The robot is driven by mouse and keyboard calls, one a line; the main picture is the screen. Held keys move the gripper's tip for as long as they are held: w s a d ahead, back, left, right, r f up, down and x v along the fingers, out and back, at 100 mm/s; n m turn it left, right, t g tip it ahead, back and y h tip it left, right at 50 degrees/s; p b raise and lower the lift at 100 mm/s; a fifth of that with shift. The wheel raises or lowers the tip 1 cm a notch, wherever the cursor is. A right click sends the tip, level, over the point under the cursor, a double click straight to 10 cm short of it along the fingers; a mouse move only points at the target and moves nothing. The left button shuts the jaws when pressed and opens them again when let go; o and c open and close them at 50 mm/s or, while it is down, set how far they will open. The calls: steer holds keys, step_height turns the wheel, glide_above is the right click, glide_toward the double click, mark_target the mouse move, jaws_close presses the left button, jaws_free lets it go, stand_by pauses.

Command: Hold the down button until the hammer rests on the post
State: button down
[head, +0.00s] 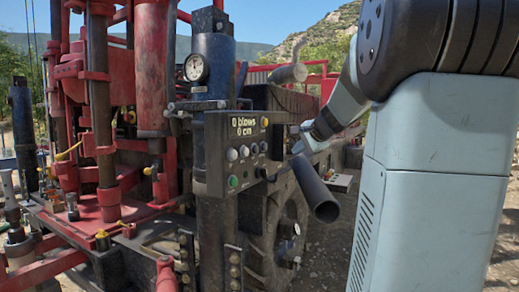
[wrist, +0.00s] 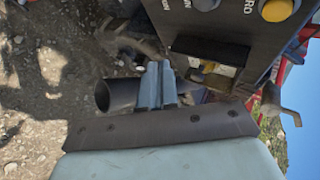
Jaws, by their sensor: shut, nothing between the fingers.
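The dark control panel (head: 235,150) stands in the middle of the head view. Its display reads "0 blows" and "0 cm". It carries several pale round buttons (head: 244,151), a green one (head: 233,182) and a yellow one. I cannot read in the head view which is the down button. In the wrist view the panel (wrist: 230,22) shows a bluish-white button (wrist: 205,4) and a yellow button (wrist: 278,10) with partly cut-off lettering. My gripper (wrist: 158,72) is shut and empty, below the panel in that view, apart from the buttons. I cannot clearly tell the hammer from the post.
Red machinery (head: 100,120) with cylinders fills the left of the head view. A dark open-ended pipe (head: 318,192) sticks out right of the panel, near my arm; it shows left of the fingers in the wrist view (wrist: 118,95). A large tyre (head: 288,225) stands below.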

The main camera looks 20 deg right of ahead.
mark_target(264, 147)
steer(key=shift+w+d+r+m, duration=0.15)
steer(key=shift+w+d+m, duration=0.15)
steer(key=shift+d, duration=0.3)
steer(key=w+a, duration=0.5)
steer(key=w, duration=0.2)
steer(key=shift+a, duration=0.25)
steer(key=shift+w+a, duration=0.1)
steer(key=shift+a, duration=0.05)
stand_by(2.0)
steer(key=shift+w+a, duration=0.1)
steer(key=shift+w, duration=0.05)
